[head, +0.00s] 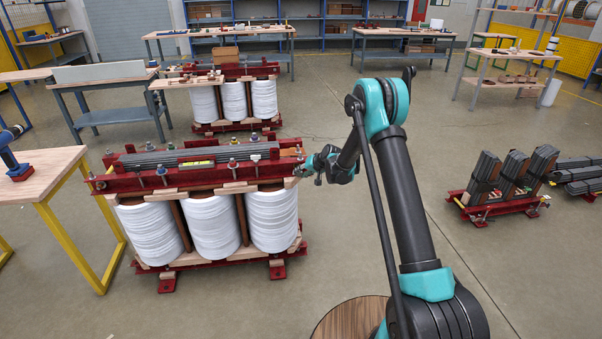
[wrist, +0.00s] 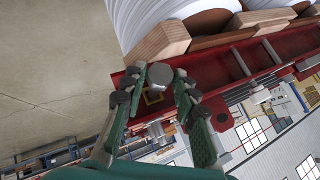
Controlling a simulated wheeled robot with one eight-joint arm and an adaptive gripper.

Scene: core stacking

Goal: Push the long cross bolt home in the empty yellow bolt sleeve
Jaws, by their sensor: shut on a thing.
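The transformer core's red clamp beam (head: 200,178) runs along its top, above three white coils. My gripper (head: 303,170) is at the right end of this beam in the head view. In the wrist view my gripper (wrist: 160,78) has a finger on each side of the long cross bolt's round grey head (wrist: 160,74) and is shut on it. The yellow bolt sleeve (wrist: 152,97) shows as a small square edge beside the head, against the red beam (wrist: 225,68). How deep the bolt sits in the sleeve is hidden.
A wooden block (wrist: 160,42) and a white coil (wrist: 165,15) lie close to my fingers in the wrist view. A second coil assembly (head: 233,98) stands behind. A wooden table (head: 40,175) is at the left.

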